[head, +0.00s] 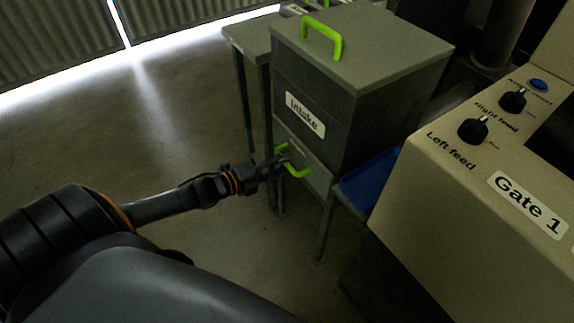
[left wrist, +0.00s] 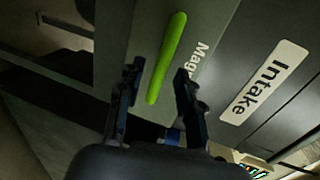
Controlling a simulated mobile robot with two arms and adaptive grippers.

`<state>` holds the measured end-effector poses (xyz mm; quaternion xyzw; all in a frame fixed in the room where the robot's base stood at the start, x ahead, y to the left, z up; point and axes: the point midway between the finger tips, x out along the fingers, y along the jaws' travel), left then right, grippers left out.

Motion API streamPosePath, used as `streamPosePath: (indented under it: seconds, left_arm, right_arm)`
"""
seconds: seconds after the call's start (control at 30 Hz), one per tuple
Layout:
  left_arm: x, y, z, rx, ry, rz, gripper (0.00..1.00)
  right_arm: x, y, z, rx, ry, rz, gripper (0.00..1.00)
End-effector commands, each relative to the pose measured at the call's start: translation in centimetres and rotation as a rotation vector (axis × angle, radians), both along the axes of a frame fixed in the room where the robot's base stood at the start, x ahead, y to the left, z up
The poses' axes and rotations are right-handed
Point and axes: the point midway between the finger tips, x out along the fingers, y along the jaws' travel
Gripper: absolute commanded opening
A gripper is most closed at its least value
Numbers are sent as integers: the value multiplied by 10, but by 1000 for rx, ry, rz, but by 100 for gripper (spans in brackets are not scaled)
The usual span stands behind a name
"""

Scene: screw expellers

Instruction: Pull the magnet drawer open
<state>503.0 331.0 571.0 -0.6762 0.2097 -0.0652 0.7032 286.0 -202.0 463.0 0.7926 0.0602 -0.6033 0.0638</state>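The magnet drawer (head: 315,183) is a grey front low on the Intake box, under the "Intake" label (head: 305,115). It looks closed. Its green bar handle (head: 298,172) shows in the head view and also in the left wrist view (left wrist: 166,58), beside a partly hidden "Mag" label (left wrist: 196,58). My left gripper (head: 283,164) is at the handle; in the left wrist view its two fingers (left wrist: 158,82) are apart, with the handle between and just beyond their tips. I cannot tell whether a finger touches it. My right gripper is in neither view.
The Intake box has a grey lid (head: 365,45) with a green handle (head: 322,36). A blue tray (head: 368,180) is to its right, beside the beige Gate 1 console (head: 470,175) with knobs. Floor (head: 170,130) left of the box is clear.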

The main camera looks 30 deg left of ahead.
Motion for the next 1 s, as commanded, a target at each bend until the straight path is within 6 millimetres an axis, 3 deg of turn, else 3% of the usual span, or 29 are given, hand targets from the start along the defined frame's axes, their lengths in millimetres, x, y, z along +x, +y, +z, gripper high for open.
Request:
streamPosePath:
  seconds: [0.2,0.57,0.77,1.0]
  left_arm:
    - [22,-9,-5,1,-1,0,36]
    - [26,-11,-6,0,1,0,36]
    - [26,-11,-6,0,1,0,0]
    - [26,-11,-6,-1,1,0,0]
  right_arm:
    - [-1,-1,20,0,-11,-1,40]
    - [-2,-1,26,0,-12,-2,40]
    - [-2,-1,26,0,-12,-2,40]
    - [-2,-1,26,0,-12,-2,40]
